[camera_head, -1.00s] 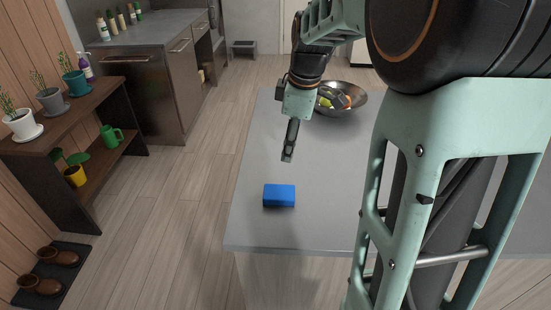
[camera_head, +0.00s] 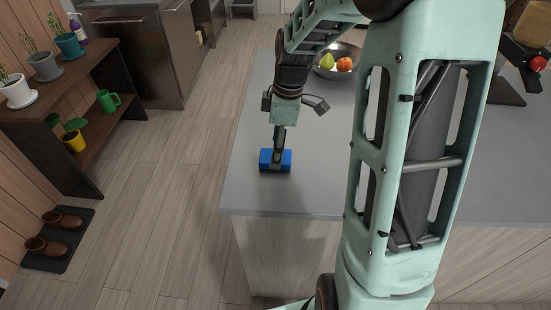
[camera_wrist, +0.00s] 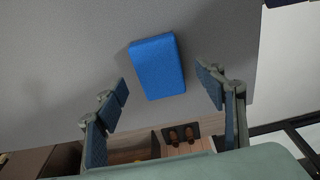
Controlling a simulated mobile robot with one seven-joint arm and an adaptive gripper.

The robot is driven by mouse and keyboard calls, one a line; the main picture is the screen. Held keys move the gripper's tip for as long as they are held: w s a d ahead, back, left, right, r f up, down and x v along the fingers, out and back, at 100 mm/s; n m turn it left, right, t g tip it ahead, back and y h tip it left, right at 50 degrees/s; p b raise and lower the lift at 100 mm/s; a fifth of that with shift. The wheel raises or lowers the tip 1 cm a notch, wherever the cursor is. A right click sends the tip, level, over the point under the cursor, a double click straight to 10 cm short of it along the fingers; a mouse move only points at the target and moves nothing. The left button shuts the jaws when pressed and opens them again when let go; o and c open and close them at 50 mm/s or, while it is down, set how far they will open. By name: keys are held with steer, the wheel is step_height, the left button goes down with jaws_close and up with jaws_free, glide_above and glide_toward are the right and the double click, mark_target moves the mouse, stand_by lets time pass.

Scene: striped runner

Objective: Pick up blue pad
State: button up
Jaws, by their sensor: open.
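The blue pad (camera_head: 285,161) is a small block lying on the grey countertop (camera_head: 310,190), near its left edge. In the head view my gripper (camera_head: 277,158) is over the pad and hides its middle. In the wrist view the whole pad (camera_wrist: 157,67) shows, slightly tilted, beyond the fingertips. My gripper (camera_wrist: 166,88) is open there, one finger toward each side of the pad. No finger visibly touches the pad, and the gap in height is hard to judge.
A metal bowl (camera_head: 350,53) with fruit stands farther back on the counter. A dark shelf (camera_head: 100,95) with potted plants and a green watering can (camera_head: 108,101) is at the left. Boots (camera_head: 62,220) sit on a floor mat. The counter around the pad is clear.

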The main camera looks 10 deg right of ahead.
steer(key=shift+a+f, duration=0.1)
steer(key=shift+f, duration=0.9)
steer(key=shift+f, duration=0.25)
steer(key=c, duration=1.1)
steer(key=shift+r, duration=0.15)
